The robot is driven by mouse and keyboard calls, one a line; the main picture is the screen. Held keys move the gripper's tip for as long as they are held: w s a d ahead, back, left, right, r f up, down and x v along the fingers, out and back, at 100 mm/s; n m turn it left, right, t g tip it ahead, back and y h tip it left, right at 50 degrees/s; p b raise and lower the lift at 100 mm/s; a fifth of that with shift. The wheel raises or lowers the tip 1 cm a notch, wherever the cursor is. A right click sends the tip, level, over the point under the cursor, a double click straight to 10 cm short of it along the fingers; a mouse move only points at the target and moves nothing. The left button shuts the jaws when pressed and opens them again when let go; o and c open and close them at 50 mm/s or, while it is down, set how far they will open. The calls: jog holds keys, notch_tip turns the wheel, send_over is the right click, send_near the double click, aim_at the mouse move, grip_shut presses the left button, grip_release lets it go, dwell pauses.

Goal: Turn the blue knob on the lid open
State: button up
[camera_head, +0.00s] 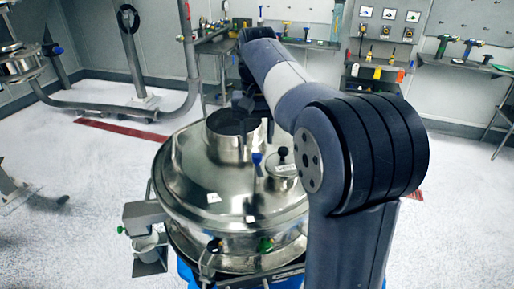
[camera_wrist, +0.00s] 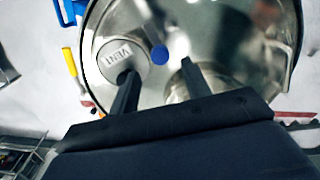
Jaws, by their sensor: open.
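The blue knob (camera_head: 257,158) stands on the shiny steel lid (camera_head: 190,175) of the sifter, in the middle of the head view. In the wrist view the blue knob (camera_wrist: 161,55) is a round blue disc on the lid (camera_wrist: 215,45). My gripper (camera_wrist: 161,80) is open, with its two dark fingers apart and nothing between them. The knob shows just beyond the fingertips, roughly centred between them. In the head view my gripper (camera_head: 256,118) is over the lid near the steel collar and partly hidden by my arm. Contact with the knob is not visible.
A round cap marked VENT (camera_wrist: 122,58) sits on the lid left of the knob in the wrist view. The open steel collar (camera_head: 226,138) rises from the lid. A tool bench (camera_head: 470,66) is at the back right.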

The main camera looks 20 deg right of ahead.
aim_at(257, 155)
jog(key=shift+r, duration=2.65)
jog(key=shift+f, duration=0.1)
notch_tip(257, 155, down, 10)
jog(key=shift+f, duration=0.45)
jog(key=shift+r+n+b, duration=0.1)
jog(key=shift+n+b, duration=0.25)
jog(key=shift+n, duration=0.25)
jog(key=shift+r+p, duration=0.1)
jog(key=shift+p, duration=0.2)
